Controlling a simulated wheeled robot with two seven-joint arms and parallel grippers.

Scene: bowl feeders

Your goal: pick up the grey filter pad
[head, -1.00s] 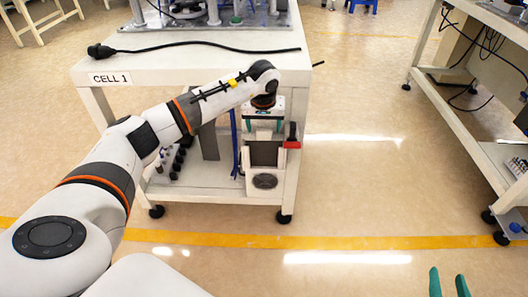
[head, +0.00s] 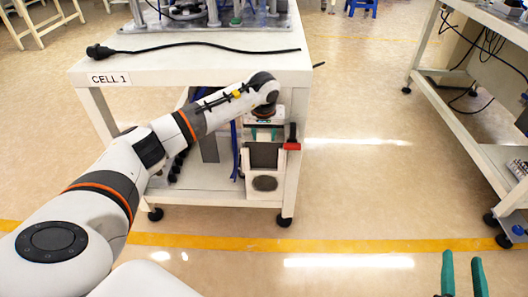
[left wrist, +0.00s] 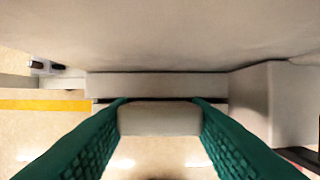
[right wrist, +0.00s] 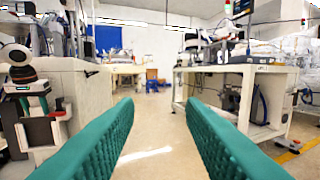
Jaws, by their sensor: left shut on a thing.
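My left gripper (head: 264,133) is in front of the cell's lower shelf, below the tabletop edge. In the left wrist view its green fingers are wide apart, with a pale grey block (left wrist: 160,119) between their tips; this looks like the grey filter pad. The fingers touch its two sides. In the head view the pad is too small and hidden by the wrist to make out clearly. My right gripper (head: 464,273) is at the lower right, away from the cell. In the right wrist view it is open and empty (right wrist: 160,108).
A pale holder with a dark panel (head: 263,156) and a round dark recess (head: 265,183) stands right below the left gripper. A red part (head: 292,146) is beside it. The CELL 1 tabletop (head: 210,68) overhangs the shelf. The floor (head: 350,195) to the right is clear.

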